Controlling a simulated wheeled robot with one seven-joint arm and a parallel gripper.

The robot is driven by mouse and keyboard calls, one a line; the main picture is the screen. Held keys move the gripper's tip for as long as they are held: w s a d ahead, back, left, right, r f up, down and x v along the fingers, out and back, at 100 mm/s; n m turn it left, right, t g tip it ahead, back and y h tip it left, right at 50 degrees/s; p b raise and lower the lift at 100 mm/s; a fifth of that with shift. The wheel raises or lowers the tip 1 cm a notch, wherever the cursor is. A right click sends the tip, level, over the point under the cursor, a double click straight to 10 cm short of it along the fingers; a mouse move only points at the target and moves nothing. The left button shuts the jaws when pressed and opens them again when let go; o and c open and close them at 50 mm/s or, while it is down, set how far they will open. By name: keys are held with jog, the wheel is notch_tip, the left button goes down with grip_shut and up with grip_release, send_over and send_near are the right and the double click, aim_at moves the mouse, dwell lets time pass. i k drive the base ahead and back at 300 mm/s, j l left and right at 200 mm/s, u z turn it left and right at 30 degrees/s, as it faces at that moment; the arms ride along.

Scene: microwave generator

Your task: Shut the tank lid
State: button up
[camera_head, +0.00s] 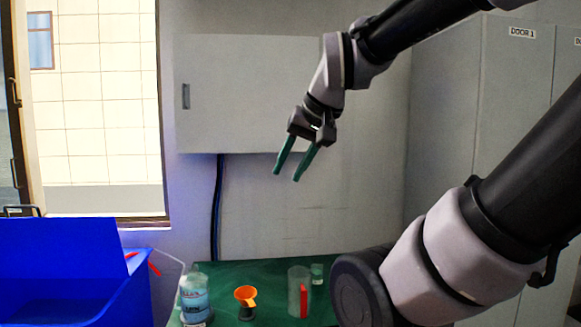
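No part in view is plainly a tank lid. A large blue box-like body (65,265) stands at the lower left. It has a raised flat panel and a sloping edge, and I cannot tell whether that panel is a lid. A small red piece (154,268) and a thin pale bar show by its right edge. My gripper (287,176) hangs high in front of the grey wall cabinet, right of the blue body and apart from it. Its two green fingers point down and left with a gap between them, open and empty.
A wall cabinet (245,95), window and tall grey lockers (450,130) stand behind. My arm covers the right side.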

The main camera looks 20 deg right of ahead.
aim_at(41, 247)
jog(key=i+u, duration=0.75)
